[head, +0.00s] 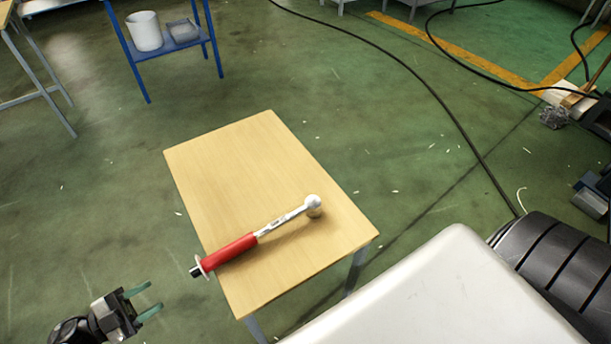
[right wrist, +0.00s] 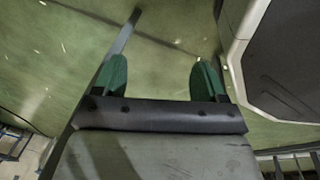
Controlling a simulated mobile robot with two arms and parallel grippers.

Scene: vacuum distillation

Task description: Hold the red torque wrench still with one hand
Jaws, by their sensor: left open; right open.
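The red torque wrench (head: 229,251) lies across the near part of a small wooden table (head: 230,157). Its red handle points to the lower left and its end reaches the table's left edge; its silver head (head: 313,204) lies toward the right. My left gripper (head: 149,300) is open and empty, left of the table and apart from the wrench handle. My right gripper (right wrist: 158,80) shows in the right wrist view with its two green fingers apart and nothing between them. The wrench is not visible in the right wrist view.
A blue-framed stand (head: 183,48) with a white bucket (head: 144,31) stands at the back left. Black cables (head: 437,97) run over the green floor on the right. A broom-like item (head: 572,99) lies at the far right. The table top's far half is bare.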

